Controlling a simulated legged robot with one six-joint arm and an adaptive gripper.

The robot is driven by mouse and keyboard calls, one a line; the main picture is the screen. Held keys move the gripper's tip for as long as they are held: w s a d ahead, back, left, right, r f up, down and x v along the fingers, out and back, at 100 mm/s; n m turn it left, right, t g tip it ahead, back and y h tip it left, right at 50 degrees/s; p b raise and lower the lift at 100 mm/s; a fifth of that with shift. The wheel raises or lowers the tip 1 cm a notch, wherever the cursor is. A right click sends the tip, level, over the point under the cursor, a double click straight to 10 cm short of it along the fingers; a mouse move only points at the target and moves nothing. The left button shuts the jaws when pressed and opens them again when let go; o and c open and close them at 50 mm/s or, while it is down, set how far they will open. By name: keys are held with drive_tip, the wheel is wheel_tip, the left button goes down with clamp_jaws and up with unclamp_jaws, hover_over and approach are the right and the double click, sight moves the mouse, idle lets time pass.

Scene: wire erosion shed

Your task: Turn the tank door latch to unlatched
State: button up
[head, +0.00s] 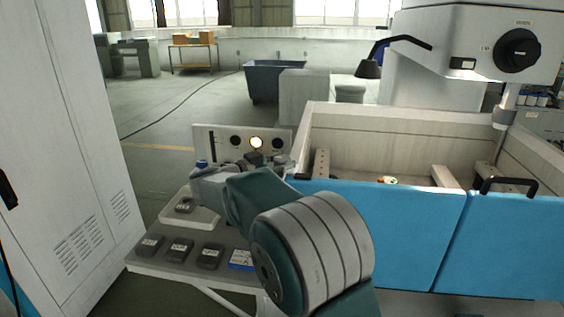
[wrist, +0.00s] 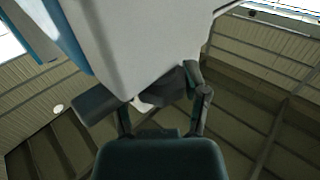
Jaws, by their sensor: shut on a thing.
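The tank (head: 400,140) stands at right in the head view, with pale walls and a blue door panel (head: 410,225) on its front. My gripper (head: 278,163) is at the tank's near left corner, mostly hidden behind my own arm. In the wrist view my gripper (wrist: 155,95) is closed around a dark piece (wrist: 168,86), which I take to be the tank door latch, close against the pale wall. The latch is hidden in the head view, and I cannot tell which way it is turned.
A control panel (head: 215,138) with a lit round button stands behind my gripper. A slanted table (head: 150,262) with several dark blocks is below it. A tall cabinet (head: 60,130) bounds the left. A black handle (head: 508,182) is on the right blue panel.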

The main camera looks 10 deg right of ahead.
drive_tip(key=shift+r+g, duration=0.15)
drive_tip(key=shift+g, duration=0.15)
drive_tip(key=o, duration=1.1)
drive_tip(key=shift+w+a, duration=0.1)
drive_tip(key=shift+o, duration=0.2)
drive_tip(key=shift+a, duration=0.1)
drive_tip(key=v, duration=1.2)
drive_tip(key=shift+f, duration=0.35)
drive_tip(key=shift+w, duration=0.15)
